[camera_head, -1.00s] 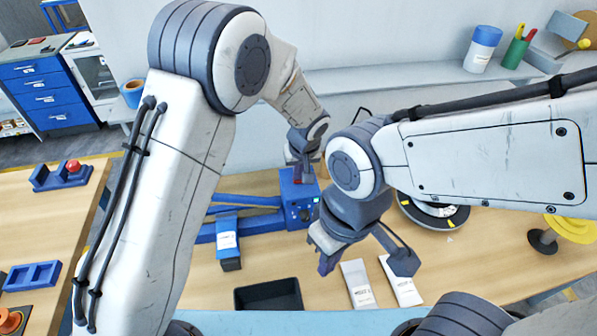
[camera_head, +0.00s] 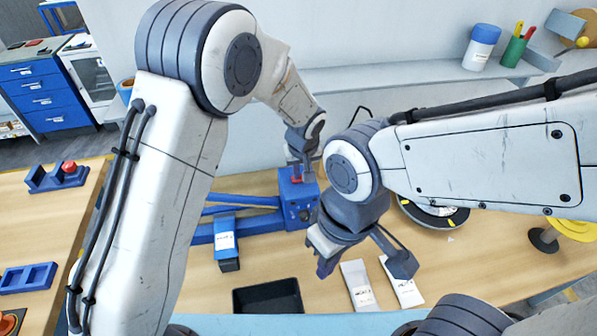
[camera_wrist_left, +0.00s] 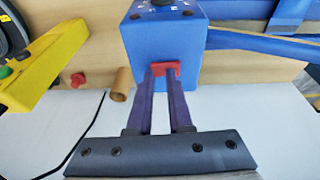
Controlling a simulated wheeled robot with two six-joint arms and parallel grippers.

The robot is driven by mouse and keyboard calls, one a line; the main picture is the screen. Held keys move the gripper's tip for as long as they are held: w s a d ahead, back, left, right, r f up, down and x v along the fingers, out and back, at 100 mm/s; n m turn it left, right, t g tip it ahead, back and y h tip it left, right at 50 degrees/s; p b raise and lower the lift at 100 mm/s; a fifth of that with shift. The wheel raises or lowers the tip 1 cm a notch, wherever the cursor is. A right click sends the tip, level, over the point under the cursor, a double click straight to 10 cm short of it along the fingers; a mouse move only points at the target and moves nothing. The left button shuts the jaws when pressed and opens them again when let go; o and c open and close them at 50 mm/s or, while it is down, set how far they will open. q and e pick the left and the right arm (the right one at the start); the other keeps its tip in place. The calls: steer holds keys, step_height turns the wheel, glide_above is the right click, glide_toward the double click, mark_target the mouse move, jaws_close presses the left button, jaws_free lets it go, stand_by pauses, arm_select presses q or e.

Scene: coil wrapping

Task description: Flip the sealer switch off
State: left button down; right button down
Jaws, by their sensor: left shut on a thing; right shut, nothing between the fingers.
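The blue sealer (camera_head: 292,206) stands on the wooden bench, with its arms reaching left.
A black tray (camera_head: 268,298) and two white labelled packets (camera_head: 358,286) lie at the front of the bench. A dark round reel (camera_head: 436,214) is behind my right arm. A yellow spool (camera_head: 574,228) stands at the far right. A brown tube (camera_wrist_left: 121,84) and yellow part (camera_wrist_left: 42,68) show beside the sealer.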

arm_select(q)
steer(key=shift+s+d+f, duration=0.1)
steer(key=shift+s+f, duration=0.05)
steer(key=shift+f, duration=0.1)
step_height(320, 180, up, 5)
steer(key=p, duration=0.3)
steer(key=shift+r, duration=0.1)
steer(key=b+v, duration=0.3)
steer(key=v, duration=0.6)
steer(key=shift+a+b, duration=0.3)
steer(key=shift+a, duration=0.25)
steer(key=shift+s+r, duration=0.15)
steer(key=shift+s, duration=0.05)
